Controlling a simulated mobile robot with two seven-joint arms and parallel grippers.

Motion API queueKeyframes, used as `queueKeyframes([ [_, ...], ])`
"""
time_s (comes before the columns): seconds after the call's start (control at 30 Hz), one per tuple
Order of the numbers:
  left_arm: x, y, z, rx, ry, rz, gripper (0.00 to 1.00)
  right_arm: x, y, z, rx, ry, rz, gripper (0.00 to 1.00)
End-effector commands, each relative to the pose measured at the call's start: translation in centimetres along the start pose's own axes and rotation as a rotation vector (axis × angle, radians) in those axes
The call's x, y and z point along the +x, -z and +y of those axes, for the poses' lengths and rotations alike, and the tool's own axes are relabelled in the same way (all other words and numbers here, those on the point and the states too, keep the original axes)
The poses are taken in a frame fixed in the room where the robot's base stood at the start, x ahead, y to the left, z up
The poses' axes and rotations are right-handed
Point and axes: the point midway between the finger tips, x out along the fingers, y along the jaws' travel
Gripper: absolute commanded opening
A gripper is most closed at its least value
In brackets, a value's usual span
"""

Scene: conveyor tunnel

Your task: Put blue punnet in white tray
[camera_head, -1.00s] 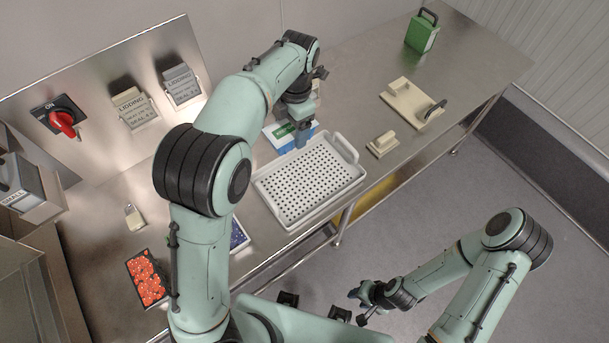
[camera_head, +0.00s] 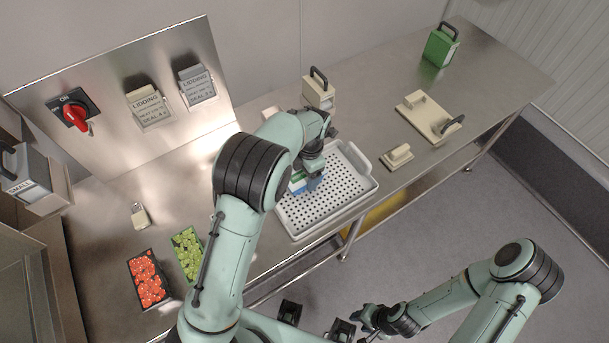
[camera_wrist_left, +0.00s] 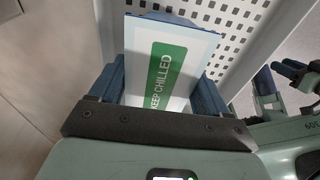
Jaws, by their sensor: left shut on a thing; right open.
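A blue-and-white pack (camera_head: 298,183) with a green "KEEP CHILLED" label is in my left gripper (camera_head: 312,180). In the left wrist view the pack (camera_wrist_left: 178,45) sits between the two blue fingers. It is over the perforated white tray (camera_head: 373,186), at the tray's left part; I cannot tell whether it touches the tray floor. The tray also shows in the left wrist view (camera_wrist_left: 240,48). No punnet with blue contents shows now; my left arm covers part of the table. My right gripper (camera_head: 366,317) is open and empty, out past the table's front edge.
Punnets of red (camera_head: 149,281) and green (camera_head: 187,252) produce stand at the table's left. Behind the tray is a cream block with a handle (camera_head: 318,92). To its right are a small cream block (camera_head: 397,156), a cream board (camera_head: 428,118) and a green case (camera_head: 440,47).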

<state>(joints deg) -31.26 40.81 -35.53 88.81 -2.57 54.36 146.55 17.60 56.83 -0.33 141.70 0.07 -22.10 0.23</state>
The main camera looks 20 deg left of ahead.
Motion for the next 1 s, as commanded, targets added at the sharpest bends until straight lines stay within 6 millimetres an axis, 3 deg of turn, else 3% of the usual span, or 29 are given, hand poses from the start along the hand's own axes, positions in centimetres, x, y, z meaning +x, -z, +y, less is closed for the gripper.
queueKeyframes([
  [0.1, 1.5, -0.1, 0.0, 0.000, 0.001, 0.001, 0.22, 0.2, -0.1, 0.1, 0.000, 0.000, -0.001, 0.40],
  [0.47, 1.8, -0.2, 0.0, 0.000, 0.000, -0.001, 0.22, 0.3, -0.1, 0.1, 0.001, -0.001, -0.002, 0.40],
  [0.5, 1.8, -0.2, 0.0, 0.000, -0.001, -0.001, 0.86, 0.3, -0.1, 0.1, 0.001, -0.001, -0.002, 0.40],
  [0.53, 1.8, -0.2, 0.0, 0.000, -0.001, -0.001, 0.96, 0.3, -0.1, 0.1, 0.001, -0.001, -0.001, 0.40],
  [0.57, 1.8, -0.2, 0.0, 0.000, 0.000, -0.001, 1.00, 0.2, -0.1, 0.1, 0.001, -0.001, -0.001, 0.40],
  [0.83, 1.5, -0.2, 0.0, 0.000, 0.000, -0.001, 1.00, 0.1, -0.1, 0.1, 0.000, 0.000, -0.001, 0.40],
  [1.0, -0.7, -0.3, 0.0, 0.002, -0.002, -0.004, 1.00, -0.2, 0.1, -0.1, 0.000, 0.000, 0.001, 0.40],
])
